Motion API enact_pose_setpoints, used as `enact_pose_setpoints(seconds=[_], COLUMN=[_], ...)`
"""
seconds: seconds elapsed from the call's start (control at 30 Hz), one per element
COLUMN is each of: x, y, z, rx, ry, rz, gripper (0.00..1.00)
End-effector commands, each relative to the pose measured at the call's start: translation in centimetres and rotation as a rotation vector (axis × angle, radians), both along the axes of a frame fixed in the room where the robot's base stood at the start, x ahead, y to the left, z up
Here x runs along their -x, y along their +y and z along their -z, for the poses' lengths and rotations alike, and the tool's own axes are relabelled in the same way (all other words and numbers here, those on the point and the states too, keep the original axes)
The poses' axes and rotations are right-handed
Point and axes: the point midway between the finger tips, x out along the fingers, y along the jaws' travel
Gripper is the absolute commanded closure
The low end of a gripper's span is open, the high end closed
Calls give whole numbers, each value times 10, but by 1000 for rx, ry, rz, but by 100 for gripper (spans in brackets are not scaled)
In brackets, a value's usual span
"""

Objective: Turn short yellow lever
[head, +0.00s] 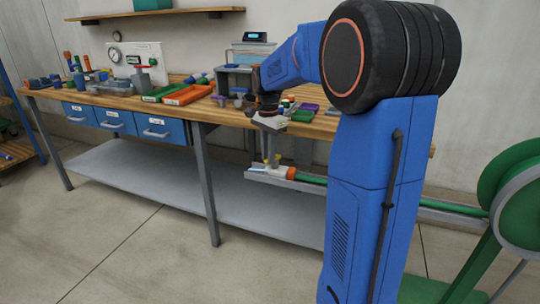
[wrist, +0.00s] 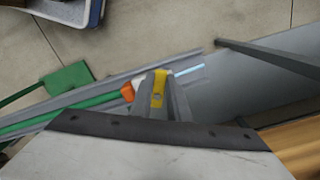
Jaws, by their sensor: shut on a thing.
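The short yellow lever (wrist: 160,84) stands between the two grey fingers of my gripper (wrist: 159,92) in the wrist view, and the fingers are shut on it. In the head view my gripper (head: 271,158) points down at the pipe line below the bench edge, where only small bits of yellow show. The lever sits by a white fitting with an orange collar (wrist: 127,92) on a green pipe (wrist: 85,102). My fingers hide part of the lever and the fitting's body.
The pipe runs in a grey channel (head: 312,186) along the bench front, towards a green hose reel (head: 510,200) at right. The wooden bench (head: 222,112) holds trays, bottles and tools. A grey lower shelf (head: 150,180) lies bare; the floor in front is clear.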

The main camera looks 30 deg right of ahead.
Motion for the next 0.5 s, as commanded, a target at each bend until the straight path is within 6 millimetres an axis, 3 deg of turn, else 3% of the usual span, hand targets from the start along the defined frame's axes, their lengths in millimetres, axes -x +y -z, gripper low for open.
enact_pose_setpoints(seconds=[0.5], x=[-16], y=[-1], z=[-1], rx=[1], ry=[-2], rz=[491], gripper=[100])
